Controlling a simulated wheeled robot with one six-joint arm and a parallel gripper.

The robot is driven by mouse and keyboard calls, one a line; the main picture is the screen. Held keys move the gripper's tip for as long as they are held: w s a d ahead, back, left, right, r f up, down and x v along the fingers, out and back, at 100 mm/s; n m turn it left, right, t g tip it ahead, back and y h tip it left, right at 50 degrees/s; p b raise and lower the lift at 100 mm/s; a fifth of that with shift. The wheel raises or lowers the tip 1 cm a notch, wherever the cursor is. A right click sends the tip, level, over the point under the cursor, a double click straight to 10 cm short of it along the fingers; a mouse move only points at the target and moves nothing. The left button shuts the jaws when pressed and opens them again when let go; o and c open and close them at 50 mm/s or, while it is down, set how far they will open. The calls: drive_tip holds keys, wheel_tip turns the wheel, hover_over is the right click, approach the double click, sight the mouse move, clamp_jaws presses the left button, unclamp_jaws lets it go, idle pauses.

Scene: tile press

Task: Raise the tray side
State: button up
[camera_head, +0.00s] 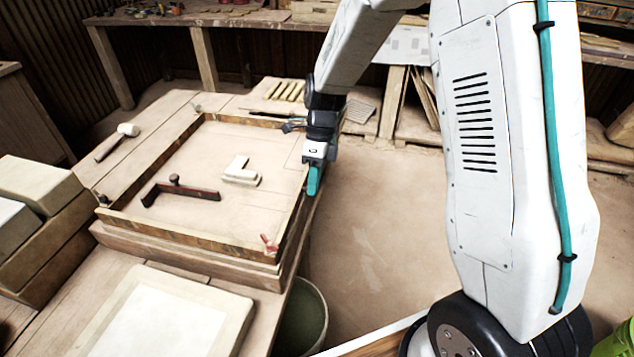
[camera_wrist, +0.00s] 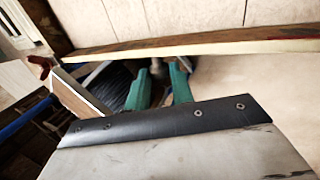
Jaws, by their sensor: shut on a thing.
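The tray (camera_head: 190,242) is a low wooden frame on the bench, with brown side boards around a pale floor. Its right side board (camera_head: 291,228) runs from the near corner to the far one; I cannot tell its exact tilt. My gripper (camera_head: 313,182) has teal fingers and is at this right side, towards its far end. The gripper is shut on the tray side, though the contact is mostly hidden. A red latch (camera_head: 269,243) is at the near right corner.
A bucket (camera_head: 303,316) stands below the bench's right edge. The floor right of the bench is clear.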

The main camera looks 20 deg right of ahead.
drive_tip(key=shift+w+a, duration=0.1)
idle(0.3)
clamp_jaws()
drive_tip(key=o, duration=0.9)
unclamp_jaws()
drive_tip(key=v, duration=0.8)
drive_tip(key=shift+a, duration=0.15)
drive_tip(key=shift+f, duration=0.1)
